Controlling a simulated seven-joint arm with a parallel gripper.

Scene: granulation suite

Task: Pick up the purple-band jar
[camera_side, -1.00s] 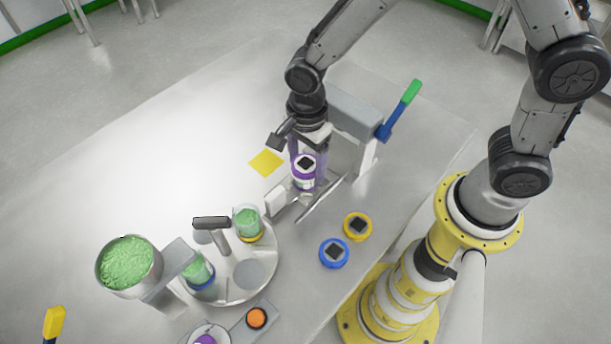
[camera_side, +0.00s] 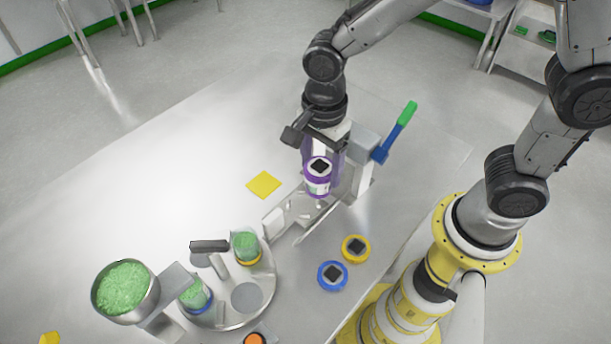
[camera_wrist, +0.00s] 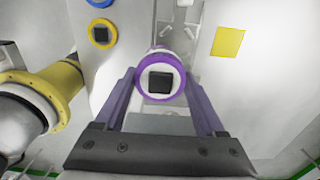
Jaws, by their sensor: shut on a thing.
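The purple-band jar (camera_side: 318,182) has a purple lid with a black square on top and a white body. My gripper (camera_side: 322,165) is shut on it. The jar is upright and appears raised above the metal fixture. In the wrist view the jar (camera_wrist: 160,80) sits between the two purple-grey fingers of my gripper (camera_wrist: 162,92), its lid facing the camera. The lower part of the jar is hidden in the wrist view.
A metal fixture (camera_side: 275,222) with a green-and-blue lever (camera_side: 396,132) stands below and behind the jar. Blue (camera_side: 333,275) and yellow (camera_side: 355,249) lids lie nearby. A round turntable (camera_side: 262,300) holds green-filled jars beside a bowl (camera_side: 124,290).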

